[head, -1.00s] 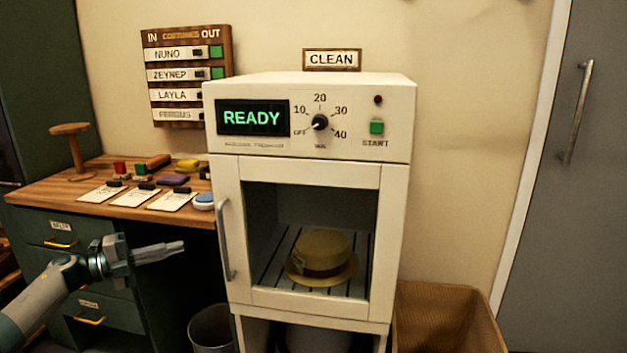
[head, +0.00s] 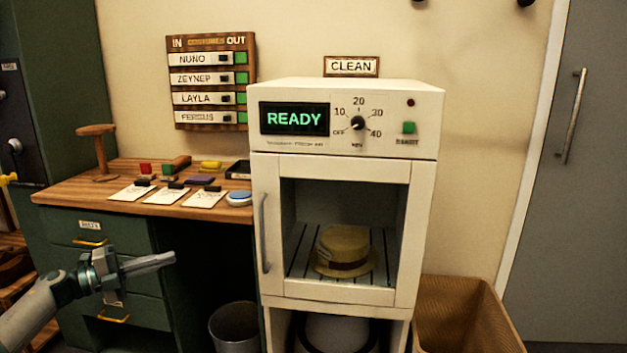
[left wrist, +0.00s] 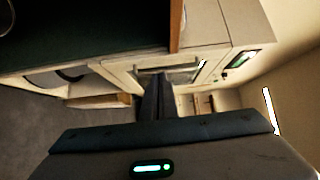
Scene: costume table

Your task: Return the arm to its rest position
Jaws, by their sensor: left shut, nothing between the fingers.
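My left gripper (head: 150,264) is at the lower left of the head view, in front of the green drawers and short of the white cabinet. Its fingers are together and hold nothing. In the left wrist view the dark closed fingers (left wrist: 155,98) point toward the cabinet front. The white cabinet (head: 345,168) shows a green READY display (head: 295,119) and its windowed door is shut. A straw hat (head: 343,250) with a dark band sits on the slatted shelf inside. My right gripper is not in view.
A wooden desk (head: 75,197) with green drawers (head: 150,307) stands at the left, with cards and small blocks on top. A grey bin (head: 234,328) stands below, between desk and cabinet. A wicker basket (head: 465,318) is right of the cabinet. A grey door (head: 575,230) is at the far right.

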